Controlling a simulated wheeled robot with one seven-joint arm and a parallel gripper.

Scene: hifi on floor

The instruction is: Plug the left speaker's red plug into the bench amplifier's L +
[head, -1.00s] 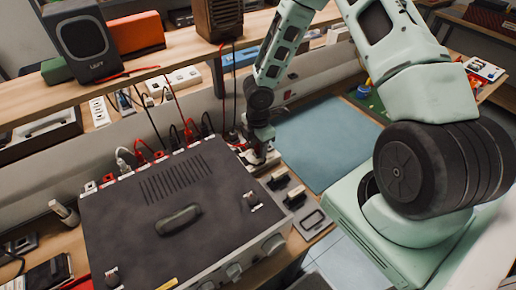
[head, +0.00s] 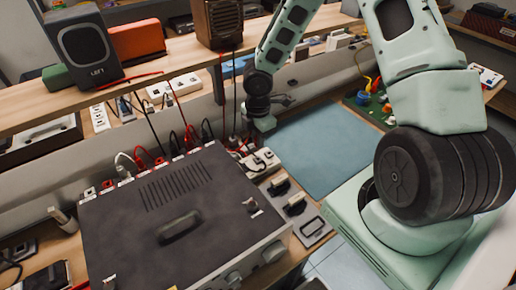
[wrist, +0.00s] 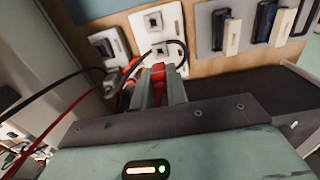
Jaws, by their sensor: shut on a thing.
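The bench amplifier (head: 120,225) is a dark grey box at the lower left of the head view. Red and black plugs line its back edge beside small white labels, too small to read. The left speaker (head: 88,50), a dark box marked LEFT, stands on the shelf behind. My gripper (head: 263,124) is beyond the amplifier's back right corner, with its fingertips hard to make out there. In the wrist view my gripper (wrist: 161,84) is shut on a red plug (wrist: 158,72). The plug's tip and the L + socket cannot be made out.
A white power strip (head: 261,163) and black-handled switches (head: 278,187) sit right of the amplifier. A blue mat (head: 325,145) lies clear further right. The brown speaker (head: 219,22) is on the shelf. Loose red and black cables hang behind the amplifier.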

